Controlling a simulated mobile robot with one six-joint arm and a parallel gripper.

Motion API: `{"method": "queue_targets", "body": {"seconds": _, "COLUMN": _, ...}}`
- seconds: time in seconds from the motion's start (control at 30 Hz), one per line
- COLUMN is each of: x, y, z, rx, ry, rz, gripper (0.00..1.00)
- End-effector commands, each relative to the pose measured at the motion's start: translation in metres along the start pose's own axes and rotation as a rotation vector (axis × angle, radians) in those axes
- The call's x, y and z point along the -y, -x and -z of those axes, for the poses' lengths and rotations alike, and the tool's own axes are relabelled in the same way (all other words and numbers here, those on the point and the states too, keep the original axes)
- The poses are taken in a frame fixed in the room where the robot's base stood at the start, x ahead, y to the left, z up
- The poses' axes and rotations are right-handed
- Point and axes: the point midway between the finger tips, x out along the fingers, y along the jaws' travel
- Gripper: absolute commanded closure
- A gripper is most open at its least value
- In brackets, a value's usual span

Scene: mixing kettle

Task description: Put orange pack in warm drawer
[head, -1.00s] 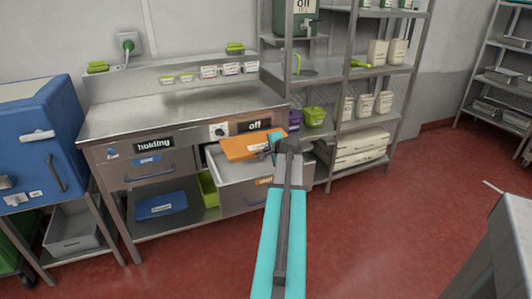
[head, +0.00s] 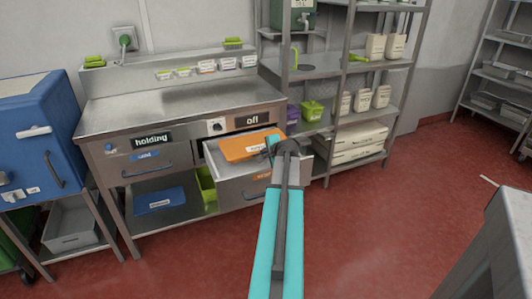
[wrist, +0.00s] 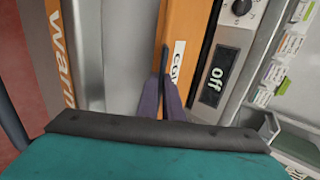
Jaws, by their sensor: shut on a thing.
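The orange pack (head: 238,149) is a flat orange slab with a white label; it also shows in the wrist view (wrist: 180,25). My gripper (head: 268,146) is shut on its right end in the head view. In the wrist view the fingertips (wrist: 165,85) pinch the pack beside its label. The warm drawer (head: 232,187) is the right-hand drawer under the steel counter and is pulled out. Its orange "Warm" label (wrist: 60,55) shows in the wrist view. The pack is over the rear part of the drawer opening; I cannot tell whether it touches the drawer floor.
A dark "off" display (head: 253,120) and a knob (head: 216,127) sit above the drawer. A closed drawer marked "holding" (head: 150,165) is to its left. A shelf rack (head: 340,110) stands close on the right, and a blue cabinet (head: 35,140) at far left.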

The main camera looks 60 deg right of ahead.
Motion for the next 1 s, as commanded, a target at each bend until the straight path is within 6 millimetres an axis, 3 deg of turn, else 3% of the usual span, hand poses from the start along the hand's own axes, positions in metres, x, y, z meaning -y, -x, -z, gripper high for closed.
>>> {"method": "queue_targets", "body": {"seconds": 0.17, "x": 0.001, "y": -0.001, "z": 0.001, "rx": -0.003, "ry": -0.002, "rz": 0.006, "gripper": 1.0}}
{"method": "queue_targets", "body": {"seconds": 0.2, "x": -0.002, "y": -0.002, "z": 0.0, "rx": 0.0, "ry": 0.0, "rz": 0.0, "gripper": 0.91}}
{"method": "queue_targets", "body": {"seconds": 0.3, "x": -0.002, "y": -0.001, "z": 0.0, "rx": 0.0, "ry": 0.0, "rz": 0.0, "gripper": 0.75}}
{"method": "queue_targets", "body": {"seconds": 0.73, "x": 0.002, "y": 0.002, "z": 0.001, "rx": -0.001, "ry": -0.001, "rz": 0.002, "gripper": 0.75}}
{"method": "queue_targets", "body": {"seconds": 1.0, "x": 0.001, "y": 0.022, "z": 0.0, "rx": -0.002, "ry": -0.001, "rz": 0.002, "gripper": 0.75}}
